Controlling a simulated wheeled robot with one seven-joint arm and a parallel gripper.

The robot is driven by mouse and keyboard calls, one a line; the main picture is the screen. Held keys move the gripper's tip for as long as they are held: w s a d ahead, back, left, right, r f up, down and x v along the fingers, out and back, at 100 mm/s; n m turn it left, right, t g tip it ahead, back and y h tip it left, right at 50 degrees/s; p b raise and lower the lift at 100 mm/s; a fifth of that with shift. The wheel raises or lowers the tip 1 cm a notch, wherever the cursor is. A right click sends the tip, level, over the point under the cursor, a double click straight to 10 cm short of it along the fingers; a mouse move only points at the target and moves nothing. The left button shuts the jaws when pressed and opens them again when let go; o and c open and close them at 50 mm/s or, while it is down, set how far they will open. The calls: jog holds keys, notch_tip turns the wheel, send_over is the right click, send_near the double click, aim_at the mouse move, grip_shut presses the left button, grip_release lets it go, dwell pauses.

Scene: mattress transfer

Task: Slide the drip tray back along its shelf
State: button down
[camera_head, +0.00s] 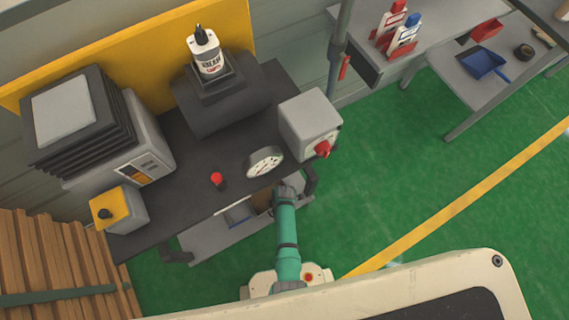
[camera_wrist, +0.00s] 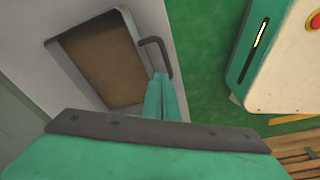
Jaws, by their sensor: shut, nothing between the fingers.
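The drip tray (camera_wrist: 72,47) shows in the wrist view as a light grey tray with a brown inside. A dark bent handle (camera_wrist: 160,42) stands at its right edge. My gripper (camera_wrist: 162,80) is shut with nothing between its teal fingers. The fingertips are at the lower end of the handle; I cannot tell whether they touch it. In the head view my arm reaches to the front edge of the black bench, and the fingers are hidden. A small brown part of the tray (camera_head: 262,199) shows there, left of my arm.
The grey lower shelf (camera_head: 208,243) lies under the black bench top (camera_head: 185,205). A gauge (camera_head: 264,162), a red knob (camera_head: 217,179) and a grey box with a red switch (camera_head: 309,125) are above. Wooden slats (camera_head: 45,260) stand at left. Green floor to the right is open.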

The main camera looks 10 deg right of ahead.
send_over(265, 214)
jog(key=d, duration=0.1)
jog(key=shift+w+f, duration=0.1)
jog(key=shift+f, duration=0.75)
